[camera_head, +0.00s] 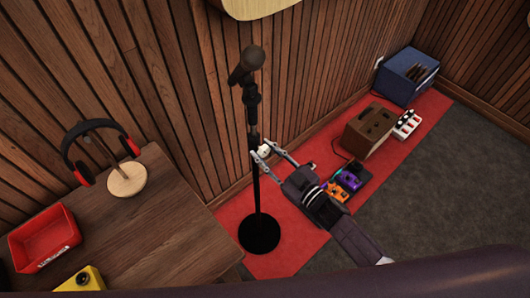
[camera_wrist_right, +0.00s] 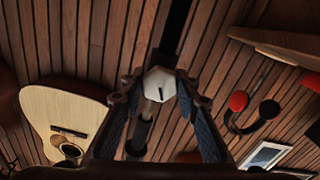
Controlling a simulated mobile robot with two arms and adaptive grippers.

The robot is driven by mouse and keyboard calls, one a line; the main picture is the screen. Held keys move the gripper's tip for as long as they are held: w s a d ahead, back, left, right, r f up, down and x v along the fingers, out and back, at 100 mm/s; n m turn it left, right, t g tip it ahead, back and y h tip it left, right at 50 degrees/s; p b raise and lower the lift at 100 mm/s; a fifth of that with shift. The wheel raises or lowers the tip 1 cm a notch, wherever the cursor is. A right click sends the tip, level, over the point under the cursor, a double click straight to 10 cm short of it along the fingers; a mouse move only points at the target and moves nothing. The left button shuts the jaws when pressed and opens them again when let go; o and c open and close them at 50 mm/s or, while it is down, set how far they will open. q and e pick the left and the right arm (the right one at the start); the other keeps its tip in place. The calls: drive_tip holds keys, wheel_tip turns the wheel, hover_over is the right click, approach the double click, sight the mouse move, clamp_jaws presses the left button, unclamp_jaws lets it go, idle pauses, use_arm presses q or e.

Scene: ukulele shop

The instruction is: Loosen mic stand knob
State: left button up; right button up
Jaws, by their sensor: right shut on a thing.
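The mic stand (camera_head: 257,195) stands upright on a round black base (camera_head: 259,233) on the red mat, with a microphone (camera_head: 250,60) at its top. A pale knob (camera_head: 264,149) sits partway up the pole. My right gripper (camera_head: 267,151) reaches in from the lower right, its fingers on either side of the knob and shut on it. In the right wrist view, the white faceted knob (camera_wrist_right: 159,84) with a dark mark lies between the fingertips (camera_wrist_right: 160,88), the dark pole behind it. My left gripper is not in view.
A wooden table (camera_head: 180,230) at left holds red-and-black headphones on a stand (camera_head: 126,178), a red tray (camera_head: 42,240) and a yellow item (camera_head: 82,282). Grey floor is clear.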

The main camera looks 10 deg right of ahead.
drive_tip(key=shift+n, duration=1)
drive_tip(key=o, duration=1.2)
drive_tip(key=shift+c, duration=0.2)
drive_tip(key=v, duration=1.2)
